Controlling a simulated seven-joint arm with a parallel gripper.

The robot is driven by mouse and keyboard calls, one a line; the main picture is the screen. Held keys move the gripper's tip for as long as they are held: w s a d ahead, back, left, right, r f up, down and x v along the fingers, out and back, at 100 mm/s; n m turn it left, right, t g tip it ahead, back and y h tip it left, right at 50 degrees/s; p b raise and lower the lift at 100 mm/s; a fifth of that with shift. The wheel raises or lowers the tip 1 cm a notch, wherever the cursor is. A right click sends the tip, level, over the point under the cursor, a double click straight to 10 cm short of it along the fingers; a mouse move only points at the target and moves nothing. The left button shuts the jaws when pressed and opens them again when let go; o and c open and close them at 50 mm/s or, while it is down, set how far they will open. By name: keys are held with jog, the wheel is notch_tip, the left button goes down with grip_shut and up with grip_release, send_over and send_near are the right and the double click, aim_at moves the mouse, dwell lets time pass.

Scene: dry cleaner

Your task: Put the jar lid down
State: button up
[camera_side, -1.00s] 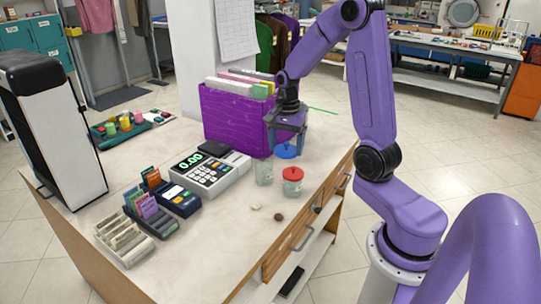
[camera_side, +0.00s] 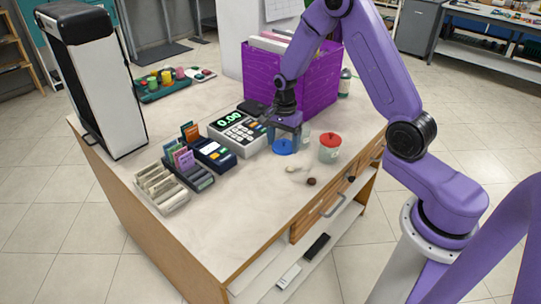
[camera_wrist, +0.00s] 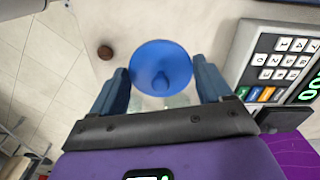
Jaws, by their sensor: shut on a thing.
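The jar lid (camera_side: 283,147) is a blue disc with a knob on top. My gripper (camera_side: 285,131) is above it, pointing down and shut on it. In the wrist view the lid (camera_wrist: 150,55) lies between the two blue-grey fingers (camera_wrist: 162,80), looking level. The side view shows it low over the counter, left of an open clear jar (camera_side: 305,139); I cannot tell whether it touches the counter. The jar is partly hidden by my gripper. Another jar with a red lid (camera_side: 330,141) stands to its right.
A purple file box (camera_side: 315,90) is behind. A small brown round thing (camera_side: 311,182) and a pale one (camera_side: 292,169) lie in front. The counter (camera_side: 245,215) is bare toward the front.

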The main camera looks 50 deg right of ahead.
send_over(270, 163)
notch_tip(270, 163, down, 6)
jog(key=shift+s+d+f, duration=0.1)
jog(key=shift+f, duration=1.7)
jog(key=shift+f, duration=0.1)
jog(key=o, duration=0.9)
jog(key=shift+o, duration=0.2)
notch_tip(270, 163, up, 12)
jog(key=s+a+r+n, duration=0.5)
jog(key=a+r+n, duration=0.1)
jog(key=a, duration=0.3)
jog(key=s+a+r+n, duration=0.55)
jog(key=s+n, duration=0.25)
jog(key=s, duration=0.2)
jog(key=s+d+r+n, duration=0.1)
jog(key=s+r+n, duration=0.1)
jog(key=s+n, duration=1.2)
jog(key=s, duration=0.8)
jog(key=shift+r, duration=0.2)
